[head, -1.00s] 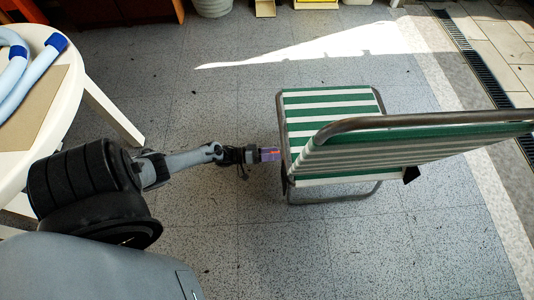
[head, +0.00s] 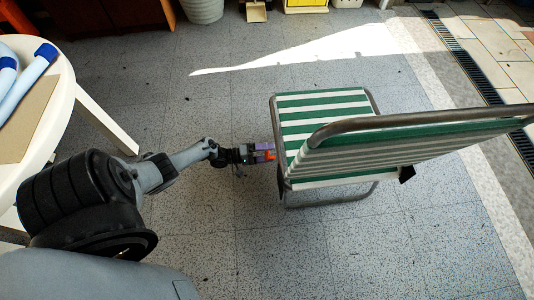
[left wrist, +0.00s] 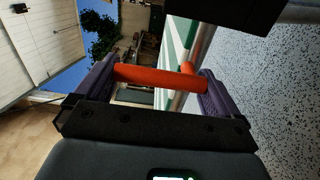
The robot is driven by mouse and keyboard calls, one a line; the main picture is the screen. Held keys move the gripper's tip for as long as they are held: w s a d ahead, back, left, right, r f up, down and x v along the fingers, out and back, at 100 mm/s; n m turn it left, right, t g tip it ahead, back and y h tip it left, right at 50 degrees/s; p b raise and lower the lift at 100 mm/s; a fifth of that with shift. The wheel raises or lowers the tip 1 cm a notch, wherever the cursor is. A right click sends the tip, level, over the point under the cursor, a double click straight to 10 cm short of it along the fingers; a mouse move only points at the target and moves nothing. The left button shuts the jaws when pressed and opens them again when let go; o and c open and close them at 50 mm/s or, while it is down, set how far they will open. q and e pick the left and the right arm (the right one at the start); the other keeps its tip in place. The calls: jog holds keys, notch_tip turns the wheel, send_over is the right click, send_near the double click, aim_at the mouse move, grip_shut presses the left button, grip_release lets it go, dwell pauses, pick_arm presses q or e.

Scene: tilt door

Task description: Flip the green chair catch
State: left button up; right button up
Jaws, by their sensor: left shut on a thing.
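The green-and-white striped folding chair (head: 325,118) stands on the tiled floor, right of centre in the head view, its backrest reaching right. An orange-red catch (head: 270,155) shows at the chair's left side. My left gripper (head: 264,152) reaches it from the left with its purple fingers. In the left wrist view, the orange-red bar of the catch (left wrist: 150,76) spans between the two purple fingers of my left gripper (left wrist: 155,80), which is shut on it. Stripes of the chair (left wrist: 182,38) and its metal tube show behind. My right gripper is not in view.
A round white table (head: 62,95) with blue-capped pale tubes stands at the left. A bin (head: 202,10) and a yellow box (head: 306,5) are at the top edge. A drain grate (head: 468,55) runs along the right. The floor around the chair is clear.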

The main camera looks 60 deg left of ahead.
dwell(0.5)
pick_arm(q)
jog(key=o, duration=1.1)
jog(key=shift+s+a, duration=0.1)
jog(key=v, duration=1)
jog(key=shift+s+p, duration=0.3)
jog(key=shift+p, duration=0.1)
